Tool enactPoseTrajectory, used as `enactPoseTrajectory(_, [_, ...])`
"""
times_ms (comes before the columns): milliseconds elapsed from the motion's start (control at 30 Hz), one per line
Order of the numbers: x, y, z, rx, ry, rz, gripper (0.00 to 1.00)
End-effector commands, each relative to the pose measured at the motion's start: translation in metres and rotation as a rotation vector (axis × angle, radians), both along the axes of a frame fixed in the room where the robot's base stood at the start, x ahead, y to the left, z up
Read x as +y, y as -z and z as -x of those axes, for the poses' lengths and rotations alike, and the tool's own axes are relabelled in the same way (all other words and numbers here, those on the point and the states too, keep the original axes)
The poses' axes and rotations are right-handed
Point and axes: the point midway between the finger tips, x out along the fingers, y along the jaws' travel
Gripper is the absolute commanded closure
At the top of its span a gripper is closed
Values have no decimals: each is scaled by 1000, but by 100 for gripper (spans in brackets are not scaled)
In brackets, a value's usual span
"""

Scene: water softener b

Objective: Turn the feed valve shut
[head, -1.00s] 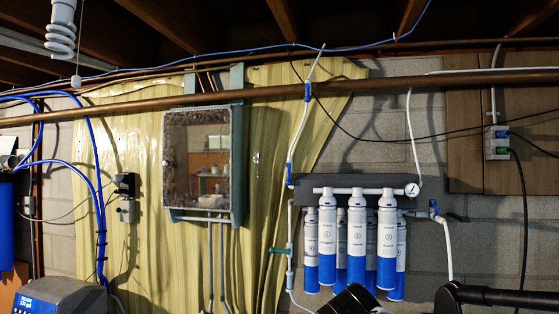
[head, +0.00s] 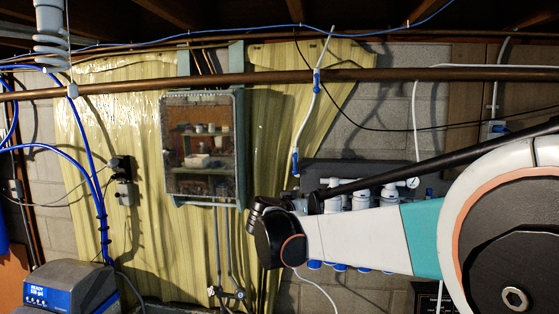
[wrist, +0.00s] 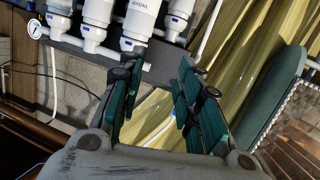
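I cannot tell for certain which fitting is the feed valve. In the head view a white pipe with blue fittings (head: 295,161) comes down to the left end of the filter bank (head: 391,190). The teal-handled fitting seen lower on that pipe earlier is now hidden behind my arm. My gripper (wrist: 160,77) shows in the wrist view with its two teal-padded fingers apart and nothing clearly between them. White filter heads (wrist: 138,22) and a white pipe (wrist: 209,32) lie beyond the fingertips. In the head view my arm covers most of the filters and the fingers cannot be made out.
A mirror-fronted cabinet (head: 201,148) hangs left of the filters. A copper pipe (head: 220,82) crosses the wall above. A small gauge (wrist: 34,29) is on the filter manifold. A grey-blue unit (head: 70,290) stands at lower left.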

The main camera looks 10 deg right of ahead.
Motion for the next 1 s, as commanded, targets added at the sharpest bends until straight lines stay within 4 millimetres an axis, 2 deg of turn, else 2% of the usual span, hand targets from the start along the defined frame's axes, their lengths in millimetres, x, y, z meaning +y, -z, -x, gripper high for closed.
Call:
enactPoseTrajectory(33, [10,-16,-11,-34,-5,5,68])
enactPoseTrajectory(200, [38,-48,-41,-155,-24,21,68])
enactPoseTrajectory(400, [58,-64,-58,-236,-45,27,68])
enactPoseTrajectory(633, [48,-64,-78,-242,-43,26,68])
enactPoseTrajectory(1000, [12,-65,-140,-241,-43,26,68])
